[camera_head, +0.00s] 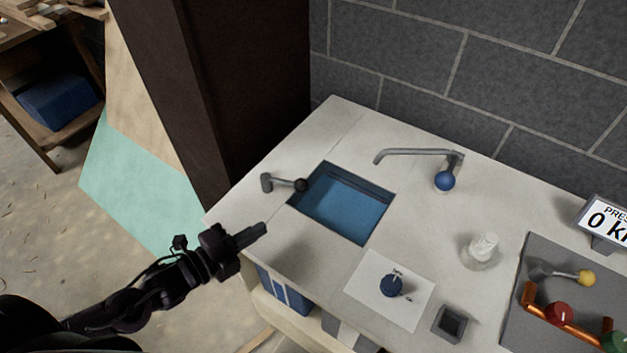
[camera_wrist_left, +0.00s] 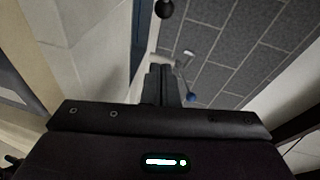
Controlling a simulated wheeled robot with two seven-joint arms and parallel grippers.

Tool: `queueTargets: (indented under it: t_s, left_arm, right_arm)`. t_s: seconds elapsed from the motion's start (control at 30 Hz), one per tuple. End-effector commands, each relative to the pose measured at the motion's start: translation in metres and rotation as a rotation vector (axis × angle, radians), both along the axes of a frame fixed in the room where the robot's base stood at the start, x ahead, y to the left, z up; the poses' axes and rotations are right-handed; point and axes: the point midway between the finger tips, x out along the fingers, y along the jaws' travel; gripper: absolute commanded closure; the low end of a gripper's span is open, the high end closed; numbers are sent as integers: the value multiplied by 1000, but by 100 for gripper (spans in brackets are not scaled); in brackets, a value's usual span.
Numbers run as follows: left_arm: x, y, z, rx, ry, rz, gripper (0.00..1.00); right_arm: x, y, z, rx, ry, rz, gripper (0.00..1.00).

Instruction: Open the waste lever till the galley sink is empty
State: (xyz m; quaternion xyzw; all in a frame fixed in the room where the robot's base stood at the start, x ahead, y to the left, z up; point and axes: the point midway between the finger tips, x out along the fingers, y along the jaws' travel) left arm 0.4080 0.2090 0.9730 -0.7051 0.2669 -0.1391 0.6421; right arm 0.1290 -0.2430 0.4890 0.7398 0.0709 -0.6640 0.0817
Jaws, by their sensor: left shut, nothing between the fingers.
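The galley sink (camera_head: 341,203) is a rectangular basin set in the white counter, with blue showing inside; I cannot tell how much water it holds. The waste lever (camera_head: 284,184) is a grey lever with a dark ball knob, on the counter at the sink's left edge. Its knob also shows at the top of the left wrist view (camera_wrist_left: 164,9). My left gripper (camera_head: 262,228) is shut and empty, in front of the lever and apart from it. Its fingers show in the left wrist view (camera_wrist_left: 160,84). My right gripper is not in view.
A grey tap (camera_head: 418,153) with a blue knob (camera_head: 445,181) stands behind the sink. A dial (camera_head: 391,286) on a white plate, a clear glass item (camera_head: 482,250) and a grey panel (camera_head: 540,290) with coloured knobs lie to the right. A dark post (camera_head: 222,90) rises behind left.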

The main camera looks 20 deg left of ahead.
Motion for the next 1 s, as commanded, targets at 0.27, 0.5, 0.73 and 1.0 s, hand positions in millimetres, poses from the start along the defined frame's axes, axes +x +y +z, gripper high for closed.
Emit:
queueTargets:
  t_s: [0.27, 0.5, 0.73, 1.0]
  left_arm:
    - [-1, -1, 1, 1, -2, -3, 100]
    - [4, -2, 1, -1, -4, -1, 100]
    - [24, -16, -1, -3, -7, -1, 100]
    - [59, -40, -6, -3, -5, 1, 100]
  right_arm:
    - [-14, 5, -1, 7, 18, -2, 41]
    - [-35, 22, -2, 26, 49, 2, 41]
    - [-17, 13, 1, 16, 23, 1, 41]
    - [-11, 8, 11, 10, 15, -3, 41]
